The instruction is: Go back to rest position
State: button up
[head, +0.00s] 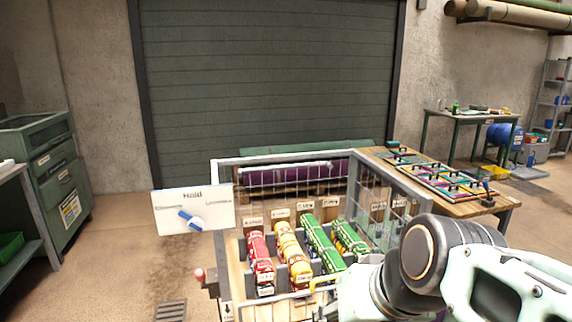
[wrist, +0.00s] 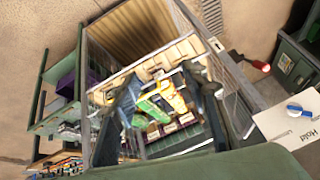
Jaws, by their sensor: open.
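My arm (head: 440,265) reaches in from the lower right of the head view, in front of the wire-sided crate; my gripper's fingers cannot be made out there. In the wrist view my gripper (wrist: 160,84) is open, its two dark fingers spread apart over the crate. Nothing shows held between them.
The crate's grey metal rim (head: 280,155) surrounds the rolls. A white sign with a blue knob (head: 192,218) stands at its left. A wooden table (head: 470,207) with trays is at the right. A green cabinet (head: 60,175) stands far left.

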jog(key=s+d+h, duration=0.2)
jog(key=s+d, duration=0.2)
jog(key=d, duration=0.1)
notch_tip(320, 180, up, 14)
jog(key=p, duration=1.4)
jog(key=shift+s+a, duration=0.15)
jog(key=shift+s, duration=0.05)
jog(key=shift+a+f, duration=0.1)
dwell(0.7)
